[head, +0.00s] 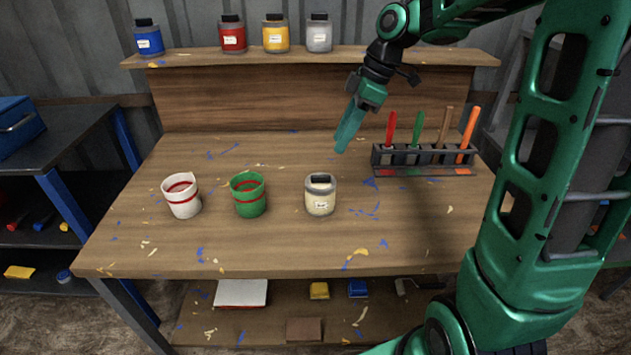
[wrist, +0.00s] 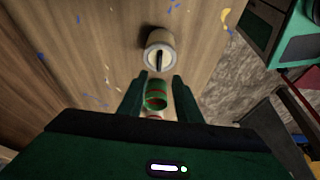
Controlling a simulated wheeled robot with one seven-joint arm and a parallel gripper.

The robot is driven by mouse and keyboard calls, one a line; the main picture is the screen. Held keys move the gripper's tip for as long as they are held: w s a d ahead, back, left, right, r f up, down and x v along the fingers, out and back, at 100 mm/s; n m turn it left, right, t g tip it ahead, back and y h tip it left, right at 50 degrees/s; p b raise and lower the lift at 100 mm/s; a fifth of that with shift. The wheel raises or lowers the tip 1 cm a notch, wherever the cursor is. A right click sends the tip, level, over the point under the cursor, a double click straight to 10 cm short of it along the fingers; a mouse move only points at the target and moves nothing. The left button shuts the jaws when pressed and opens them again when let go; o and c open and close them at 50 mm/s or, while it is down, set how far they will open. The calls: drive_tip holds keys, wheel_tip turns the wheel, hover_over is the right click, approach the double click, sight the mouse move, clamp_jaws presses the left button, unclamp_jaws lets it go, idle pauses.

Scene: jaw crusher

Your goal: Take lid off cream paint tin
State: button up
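The cream paint tin (head: 320,200) stands upright on the workbench, right of the green pot, with a label on its front. Its dark lid (head: 320,179) is on top. The tin also shows in the wrist view (wrist: 167,38), beyond my fingertips, with a dark bar across its top. My gripper (head: 345,143) is above the bench, behind and slightly right of the tin, pointing down and left. In the wrist view my gripper (wrist: 160,78) has its two fingers apart, with nothing held between them.
A green pot (head: 249,200) and a white pot (head: 182,200) stand left of the tin. A rack (head: 424,158) with several coloured-handled tools stands at the right. Several lidded tins, including a red one (head: 233,40), line the back shelf. The bench behind the pots is clear.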

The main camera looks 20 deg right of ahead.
approach(321, 175)
drive_tip(key=shift+w+a+f+n, duration=0.3)
drive_tip(key=shift+a+f+n, duration=0.1)
drive_tip(key=shift+a+f, duration=0.4)
drive_tip(key=shift+d+x, duration=0.2)
drive_tip(key=shift+x, duration=1.35)
drive_tip(key=shift+d+x, duration=0.2)
drive_tip(key=shift+x, duration=1.35)
drive_tip(key=shift+f, duration=0.1)
clamp_jaws()
